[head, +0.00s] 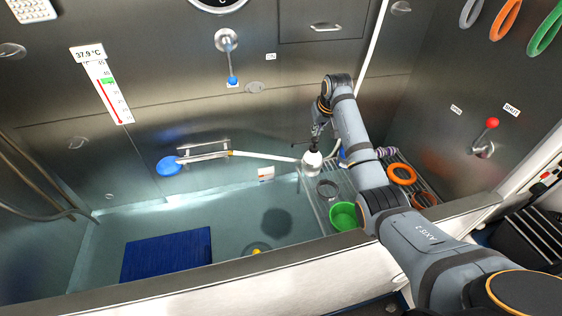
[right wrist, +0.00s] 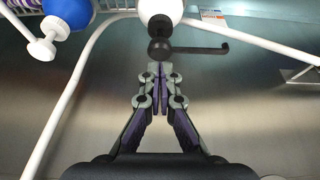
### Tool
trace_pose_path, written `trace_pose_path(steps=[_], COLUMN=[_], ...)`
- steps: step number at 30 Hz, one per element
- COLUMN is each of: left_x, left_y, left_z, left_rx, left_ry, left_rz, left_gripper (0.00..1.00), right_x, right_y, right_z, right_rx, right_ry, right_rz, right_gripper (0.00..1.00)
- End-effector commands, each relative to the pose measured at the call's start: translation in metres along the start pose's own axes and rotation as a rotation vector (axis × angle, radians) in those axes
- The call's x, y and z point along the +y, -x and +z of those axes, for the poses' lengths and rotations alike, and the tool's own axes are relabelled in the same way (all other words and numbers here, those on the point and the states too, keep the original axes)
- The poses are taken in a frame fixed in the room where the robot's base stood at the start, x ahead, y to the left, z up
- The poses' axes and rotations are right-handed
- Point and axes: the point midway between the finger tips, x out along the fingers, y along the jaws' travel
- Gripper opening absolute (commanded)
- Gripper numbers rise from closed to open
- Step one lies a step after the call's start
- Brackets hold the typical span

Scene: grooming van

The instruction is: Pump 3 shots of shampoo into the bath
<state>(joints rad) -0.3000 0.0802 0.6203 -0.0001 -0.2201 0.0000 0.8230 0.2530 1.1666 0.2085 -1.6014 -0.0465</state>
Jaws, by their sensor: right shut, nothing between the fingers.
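The shampoo bottle is white with a black pump; its body (head: 312,164) stands on the wire rack at the right end of the bath (head: 130,225). In the right wrist view its black pump head (right wrist: 160,48) shows at top centre, with the spout pointing right and the white bottle (right wrist: 160,10) beyond. My right gripper (head: 317,132) is at the pump, its fingers shut and empty. In the right wrist view the gripper tips (right wrist: 160,68) are right by the pump head; whether they touch it I cannot tell. My left gripper is out of view.
A blue shower head (head: 169,165) with a white hose lies left of the bottle. A blue mat (head: 166,254) and a yellow toy (head: 257,251) are in the bath.

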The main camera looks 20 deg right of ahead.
Motion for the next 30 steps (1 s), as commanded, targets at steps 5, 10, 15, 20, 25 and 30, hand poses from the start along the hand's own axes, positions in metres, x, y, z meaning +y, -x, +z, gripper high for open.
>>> trace_pose_path(steps=[5, 10, 15, 20, 25, 30], left_x=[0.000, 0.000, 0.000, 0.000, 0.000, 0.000], left_y=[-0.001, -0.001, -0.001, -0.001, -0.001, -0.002], left_z=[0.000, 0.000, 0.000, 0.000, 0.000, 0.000], left_rx=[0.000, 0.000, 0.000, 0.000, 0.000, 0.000], left_ry=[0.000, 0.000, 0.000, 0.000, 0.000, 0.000], left_rz=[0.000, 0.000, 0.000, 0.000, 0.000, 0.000], left_gripper=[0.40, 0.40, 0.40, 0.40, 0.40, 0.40], right_x=[0.000, 0.000, 0.000, 0.000, 0.000, 0.000], right_y=[0.000, 0.000, -0.002, -0.007, -0.013, -0.018], right_z=[0.000, 0.000, 0.001, 0.003, 0.005, 0.008], right_rx=[0.001, 0.002, 0.002, 0.001, 0.001, 0.001], right_ry=[0.000, 0.000, 0.000, 0.000, 0.000, 0.000], right_rz=[0.000, 0.001, 0.001, 0.000, 0.000, 0.000], right_gripper=[0.00, 0.00, 0.00, 0.00, 0.00, 0.00])
